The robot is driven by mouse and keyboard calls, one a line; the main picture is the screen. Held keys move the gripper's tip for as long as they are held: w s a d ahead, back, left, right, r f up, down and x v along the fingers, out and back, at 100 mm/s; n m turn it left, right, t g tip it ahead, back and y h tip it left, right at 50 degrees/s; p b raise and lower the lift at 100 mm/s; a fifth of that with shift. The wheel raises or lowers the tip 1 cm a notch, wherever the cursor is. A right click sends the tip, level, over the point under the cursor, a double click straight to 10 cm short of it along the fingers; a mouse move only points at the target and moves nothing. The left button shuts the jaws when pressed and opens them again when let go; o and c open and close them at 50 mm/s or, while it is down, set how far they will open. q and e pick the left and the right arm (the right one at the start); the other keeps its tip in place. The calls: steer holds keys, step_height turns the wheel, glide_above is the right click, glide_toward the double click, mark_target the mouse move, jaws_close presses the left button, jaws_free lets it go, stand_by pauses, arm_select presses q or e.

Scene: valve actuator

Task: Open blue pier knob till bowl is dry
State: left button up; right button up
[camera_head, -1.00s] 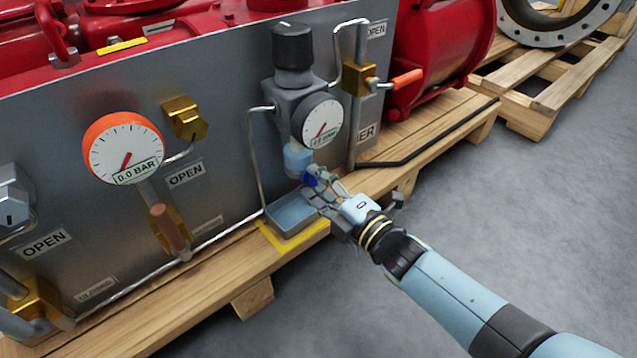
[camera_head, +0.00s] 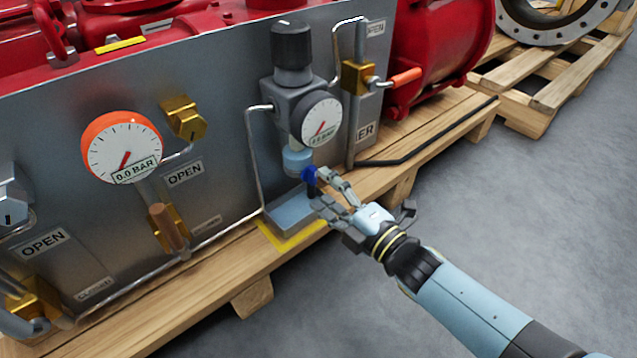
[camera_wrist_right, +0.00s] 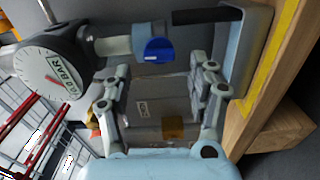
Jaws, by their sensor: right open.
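The blue knob (camera_head: 309,174) sits under the pale blue bowl (camera_head: 298,160) of the regulator unit. It also shows in the right wrist view (camera_wrist_right: 158,49), beside the pale bowl (camera_wrist_right: 114,46). A dark straight column (camera_wrist_right: 207,16) runs between the knob's area and the grey tray (camera_wrist_right: 258,50); I cannot tell whether it is liquid or a spout. My right gripper (camera_head: 322,190) is open and empty, its fingers just right of the knob and apart from it in the wrist view. The liquid level in the bowl is unclear. My left gripper is out of view.
The grey tray (camera_head: 289,216) stands below on the wooden pallet (camera_head: 215,268), inside yellow marking. The regulator gauge (camera_head: 321,119) and black top knob (camera_head: 292,45) are above. A brass valve with an orange handle (camera_head: 406,75) is to the right. Open floor lies right of the pallet.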

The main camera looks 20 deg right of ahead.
steer(key=v, duration=0.9)
